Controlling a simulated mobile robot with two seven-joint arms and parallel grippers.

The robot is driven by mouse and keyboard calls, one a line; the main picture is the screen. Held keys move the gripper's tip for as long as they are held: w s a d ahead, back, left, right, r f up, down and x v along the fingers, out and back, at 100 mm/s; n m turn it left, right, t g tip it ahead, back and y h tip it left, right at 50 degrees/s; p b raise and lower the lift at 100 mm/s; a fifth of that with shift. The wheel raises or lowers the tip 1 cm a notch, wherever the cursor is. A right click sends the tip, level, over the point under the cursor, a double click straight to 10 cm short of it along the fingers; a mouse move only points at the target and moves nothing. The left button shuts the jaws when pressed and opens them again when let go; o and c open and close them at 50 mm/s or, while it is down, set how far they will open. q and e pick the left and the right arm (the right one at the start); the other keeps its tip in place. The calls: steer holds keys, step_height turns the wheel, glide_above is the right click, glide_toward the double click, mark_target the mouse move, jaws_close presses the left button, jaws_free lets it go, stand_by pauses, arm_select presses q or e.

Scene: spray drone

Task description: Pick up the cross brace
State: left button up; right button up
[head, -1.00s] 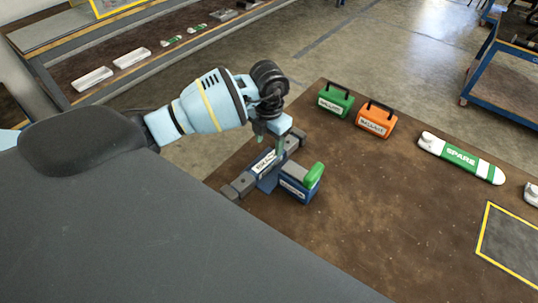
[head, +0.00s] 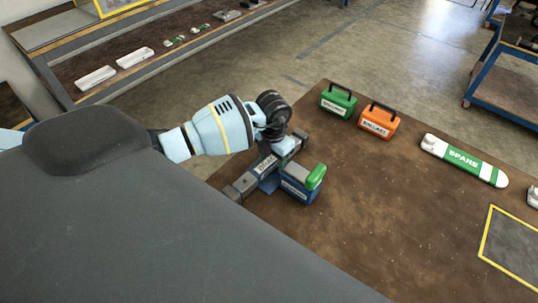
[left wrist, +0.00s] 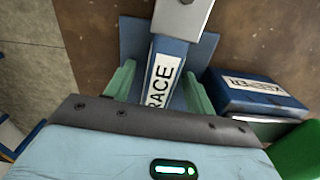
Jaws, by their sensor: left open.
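The cross brace (head: 240,187) is a bar with grey ends and a blue, labelled middle, lying near the table's left edge in the head view. In the left wrist view the blue middle of the brace (left wrist: 166,68) shows a white label ending in "RACE". My left gripper (left wrist: 160,90) is open, with one green finger on each side of the blue middle. In the head view my left gripper (head: 276,152) is low over the brace, and its fingertips are hidden. I cannot tell whether the fingers touch it. My right gripper is not in view.
A blue box (head: 300,188) with a green piece stands close beside the brace. A green ballast case (head: 338,102), an orange ballast case (head: 378,122) and a spare green-and-white part (head: 464,160) lie farther right. The brown tabletop (head: 390,220) between them is clear.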

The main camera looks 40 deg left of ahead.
mark_target(273, 158)
arm_select(q)
steer(key=shift+c, duration=0.3)
jaws_close()
steer(key=shift+r, duration=0.15)
step_height(273, 158, up, 10)
steer(key=shift+f, duration=0.1)
